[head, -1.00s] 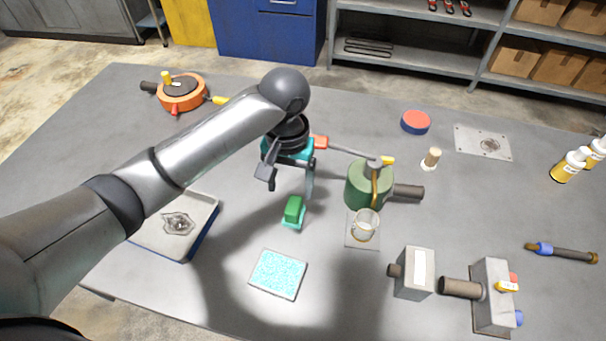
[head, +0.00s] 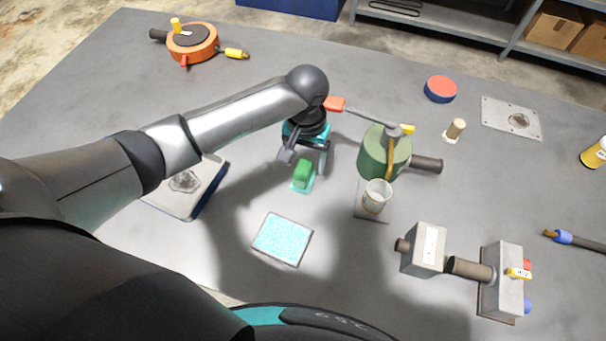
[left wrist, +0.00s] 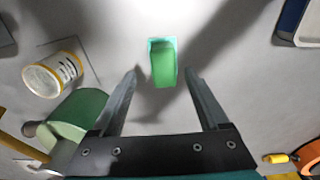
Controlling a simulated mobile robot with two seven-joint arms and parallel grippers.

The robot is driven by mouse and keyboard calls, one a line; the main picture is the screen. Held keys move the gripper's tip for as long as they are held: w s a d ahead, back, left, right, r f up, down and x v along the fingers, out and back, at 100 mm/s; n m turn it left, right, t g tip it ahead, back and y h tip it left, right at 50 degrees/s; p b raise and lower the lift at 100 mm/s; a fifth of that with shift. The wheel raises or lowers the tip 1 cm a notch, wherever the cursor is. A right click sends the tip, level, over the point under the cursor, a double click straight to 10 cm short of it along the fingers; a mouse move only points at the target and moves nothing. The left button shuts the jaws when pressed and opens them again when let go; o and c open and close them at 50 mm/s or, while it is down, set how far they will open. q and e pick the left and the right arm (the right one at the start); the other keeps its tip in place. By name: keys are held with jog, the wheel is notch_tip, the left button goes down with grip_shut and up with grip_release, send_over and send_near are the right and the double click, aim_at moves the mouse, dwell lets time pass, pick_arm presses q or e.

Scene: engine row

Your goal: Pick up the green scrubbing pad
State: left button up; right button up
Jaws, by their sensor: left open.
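The green scrubbing pad (head: 303,172) sits on a small teal base on the grey table, near the middle of the head view. In the left wrist view the pad (left wrist: 163,64) lies just beyond the fingertips, centred between them. My left gripper (head: 305,162) is open and empty, above and close to the pad. Its two fingers also show spread apart in the left wrist view (left wrist: 161,75). My right gripper is not in view.
A tray with cyan speckles (head: 283,239) lies in front. A blue-edged tray (head: 187,198) is at left; an orange round device (head: 193,43) is at the back left.

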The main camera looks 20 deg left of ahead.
aim_at(303, 169)
pick_arm(q)
jog(key=f, duration=0.5)
jog(key=shift+a+b, duration=0.3)
jog(key=shift+b, duration=0.1)
jog(key=shift+r, duration=0.1)
grip_shut()
